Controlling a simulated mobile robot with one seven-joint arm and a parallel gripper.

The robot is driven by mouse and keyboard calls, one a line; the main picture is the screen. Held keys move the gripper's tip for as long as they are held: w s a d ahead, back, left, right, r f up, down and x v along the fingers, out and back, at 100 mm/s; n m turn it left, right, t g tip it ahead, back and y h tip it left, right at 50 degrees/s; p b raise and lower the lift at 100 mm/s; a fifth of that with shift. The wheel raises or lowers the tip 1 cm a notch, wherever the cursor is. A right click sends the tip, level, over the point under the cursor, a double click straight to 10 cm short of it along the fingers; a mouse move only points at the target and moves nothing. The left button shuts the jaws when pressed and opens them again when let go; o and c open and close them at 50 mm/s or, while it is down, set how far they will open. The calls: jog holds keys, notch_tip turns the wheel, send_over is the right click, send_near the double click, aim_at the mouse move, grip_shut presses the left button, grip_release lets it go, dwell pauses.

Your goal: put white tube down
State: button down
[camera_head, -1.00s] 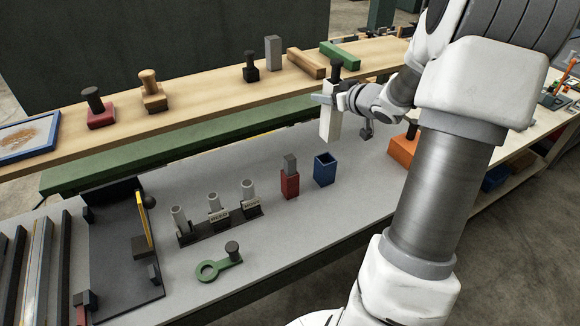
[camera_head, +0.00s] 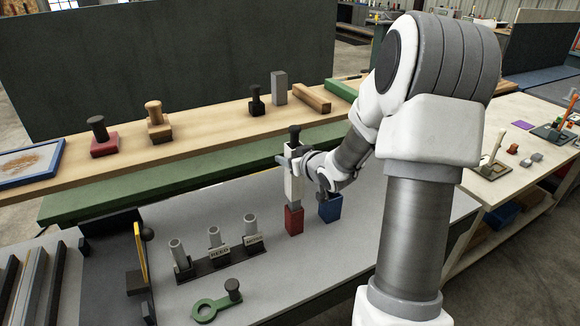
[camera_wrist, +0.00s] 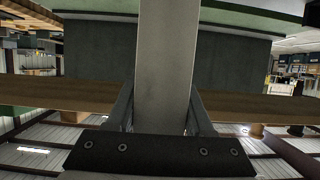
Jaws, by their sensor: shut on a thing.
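My gripper (camera_head: 287,160) is shut on the white tube (camera_head: 293,184), an upright square-sided post with a black knob at its top. In the wrist view the tube (camera_wrist: 167,75) stands between my fingers (camera_wrist: 160,118) as a pale vertical bar. In the head view the tube's lower end is right over the red block (camera_head: 294,222), whose grey peg is mostly covered. I cannot tell whether the tube touches the peg or is around it.
A blue open box (camera_head: 331,209) stands just right of the red block. A black rack (camera_head: 222,256) with three grey tubes and a green ring-ended piece (camera_head: 213,305) are to the left. A raised wooden shelf (camera_head: 200,122) runs behind. Grey tabletop is clear in front.

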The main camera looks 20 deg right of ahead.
notch_tip(320, 180, down, 2)
jog(key=shift+f, duration=0.1)
jog(key=shift+f+b, duration=0.65)
jog(key=shift+c, duration=1.4)
grip_release()
jog(key=shift+r, duration=0.1)
jog(key=r+p+v, duration=0.1)
jog(key=p+v, duration=0.1)
jog(key=v, duration=1)
